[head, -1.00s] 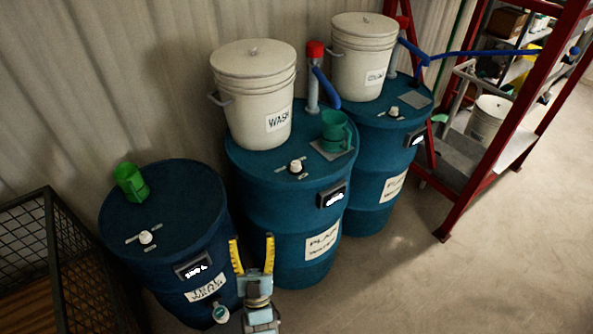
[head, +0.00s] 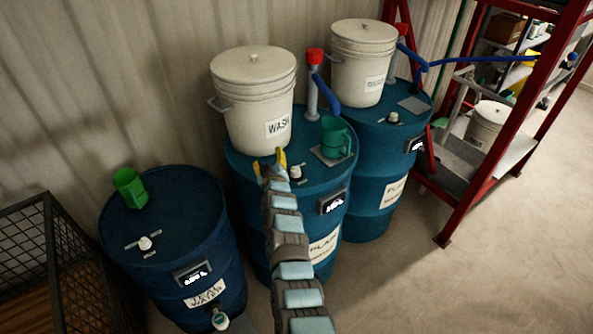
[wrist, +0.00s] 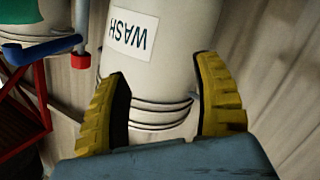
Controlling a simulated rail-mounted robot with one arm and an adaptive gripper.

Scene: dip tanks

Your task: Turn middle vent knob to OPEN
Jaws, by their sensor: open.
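The middle vent knob (head: 295,172) is a small white cap on the lid of the middle blue drum (head: 250,218). Short marks lie beside it; I cannot read them or tell the knob's setting. My gripper (head: 268,158) has yellow fingers and is open and empty. In the head view it shows just left of the knob, in front of the white WASH bucket (head: 252,100). The wrist view shows the fingers (wrist: 163,75) spread apart, with the WASH bucket (wrist: 165,75) beyond them. The knob does not show in the wrist view.
A green jug (head: 336,138) stands on the middle drum, right of the knob. A red-capped pump (head: 313,85) with a blue handle rises behind. The left drum (head: 180,225) and right drum (head: 385,165) flank it. A wire cage (head: 50,270) is at left, a red rack (head: 490,160) at right.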

